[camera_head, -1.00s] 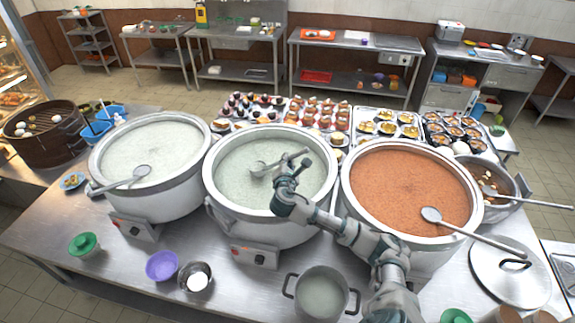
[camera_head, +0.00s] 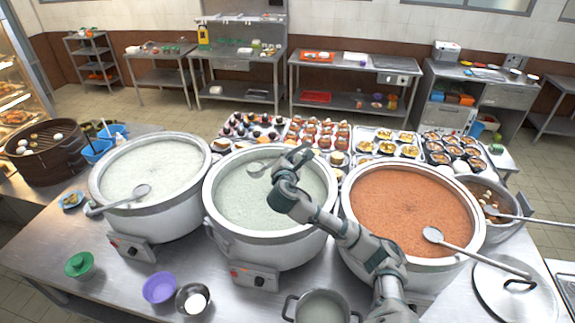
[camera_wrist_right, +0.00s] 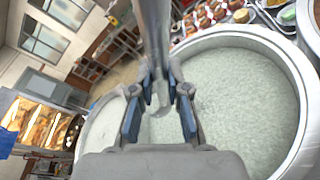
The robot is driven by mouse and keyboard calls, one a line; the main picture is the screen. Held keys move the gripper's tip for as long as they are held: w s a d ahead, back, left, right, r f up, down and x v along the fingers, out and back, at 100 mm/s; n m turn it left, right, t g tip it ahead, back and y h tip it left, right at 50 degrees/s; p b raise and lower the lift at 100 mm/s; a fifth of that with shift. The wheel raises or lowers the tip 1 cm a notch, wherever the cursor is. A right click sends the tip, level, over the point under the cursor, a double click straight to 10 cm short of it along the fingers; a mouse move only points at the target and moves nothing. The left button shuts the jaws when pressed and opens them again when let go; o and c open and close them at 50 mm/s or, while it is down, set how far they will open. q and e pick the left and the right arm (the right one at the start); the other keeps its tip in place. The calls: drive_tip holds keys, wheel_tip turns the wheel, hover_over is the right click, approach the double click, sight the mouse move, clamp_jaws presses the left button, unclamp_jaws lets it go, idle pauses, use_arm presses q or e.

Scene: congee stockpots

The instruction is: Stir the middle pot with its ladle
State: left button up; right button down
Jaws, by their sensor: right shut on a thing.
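The middle pot (camera_head: 225,231) is a large pale pot of whitish congee (camera_head: 262,205) on the steel table. Its ladle (camera_head: 257,169) has its bowl at the congee's far left part, near the far inner wall. My right gripper (camera_head: 292,160) is over the far half of this pot, shut on the ladle's handle. In the right wrist view the metal handle (camera_wrist_right: 152,40) runs between the blue-padded fingers (camera_wrist_right: 158,108), with congee behind. In the head view the gripper and arm hide part of the handle and congee. My left gripper is not in view.
A left pot (camera_head: 150,165) of white congee and a right pot (camera_head: 410,208) of orange congee stand close on either side, each with a ladle. Food trays (camera_head: 318,133) line the back. A small pot (camera_head: 318,308), bowls and a lid (camera_head: 503,285) are in front.

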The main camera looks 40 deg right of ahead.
drive_tip(key=shift+r, duration=0.65)
drive_tip(key=shift+f, duration=0.1)
drive_tip(key=shift+m+t+h+b, duration=0.3)
drive_tip(key=shift+m+t+b, duration=0.4)
drive_tip(key=shift+b, duration=1.15)
